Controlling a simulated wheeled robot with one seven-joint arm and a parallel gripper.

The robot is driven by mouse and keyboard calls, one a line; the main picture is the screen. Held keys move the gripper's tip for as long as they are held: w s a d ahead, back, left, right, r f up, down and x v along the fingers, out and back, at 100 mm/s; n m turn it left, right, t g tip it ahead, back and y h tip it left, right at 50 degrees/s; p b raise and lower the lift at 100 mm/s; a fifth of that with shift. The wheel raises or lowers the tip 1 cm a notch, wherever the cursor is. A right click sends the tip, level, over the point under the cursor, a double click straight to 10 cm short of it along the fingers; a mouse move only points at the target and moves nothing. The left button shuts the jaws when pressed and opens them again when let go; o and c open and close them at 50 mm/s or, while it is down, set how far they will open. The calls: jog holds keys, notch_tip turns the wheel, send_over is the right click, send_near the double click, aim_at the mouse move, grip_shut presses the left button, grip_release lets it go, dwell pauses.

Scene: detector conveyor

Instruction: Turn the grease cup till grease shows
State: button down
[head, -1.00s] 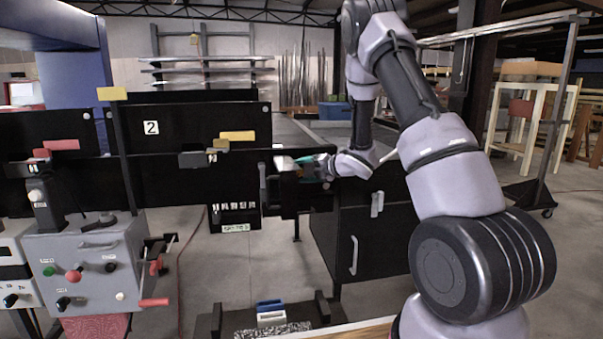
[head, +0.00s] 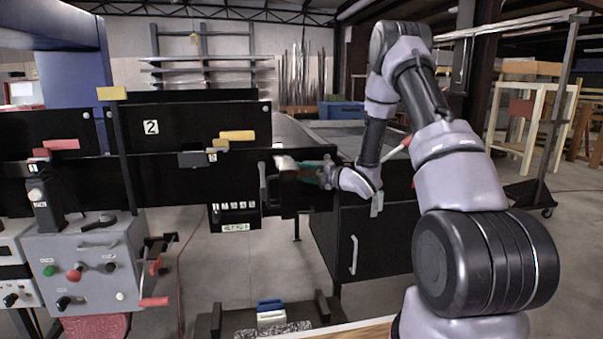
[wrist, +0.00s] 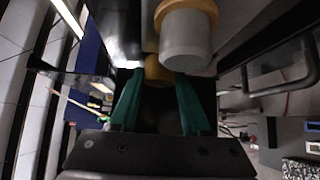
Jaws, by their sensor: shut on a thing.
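My gripper (head: 308,171) is at the right end of the black conveyor side in the head view, its green fingers beside a pale part (head: 285,162). In the wrist view the green fingers of my gripper (wrist: 158,88) are closed at either side of a small brass piece, which looks like the grease cup (wrist: 157,71). Just above it is a pale grey cylinder (wrist: 186,42) with a brass collar. The cup is mostly hidden in the head view. I cannot make out any grease.
A black cabinet (head: 370,245) stands under my forearm. A black lever (head: 263,182) is left of my gripper. A grey control box (head: 90,265) stands at the left. A dark bar and a bent handle (wrist: 285,85) are close by in the wrist view.

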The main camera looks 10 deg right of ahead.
jog(key=shift+f+m+t+y, duration=0.25)
jog(key=shift+m+t+y, duration=0.85)
jog(key=shift+m, duration=0.7)
jog(key=shift+t, duration=0.3)
jog(key=shift+h, duration=0.3)
jog(key=shift+c, duration=1.8)
grip_release()
jog(key=v, duration=1)
jog(key=shift+s+d, duration=0.25)
jog(key=shift+d, duration=0.05)
jog(key=shift+d+f, duration=0.1)
jog(key=shift+f, duration=0.05)
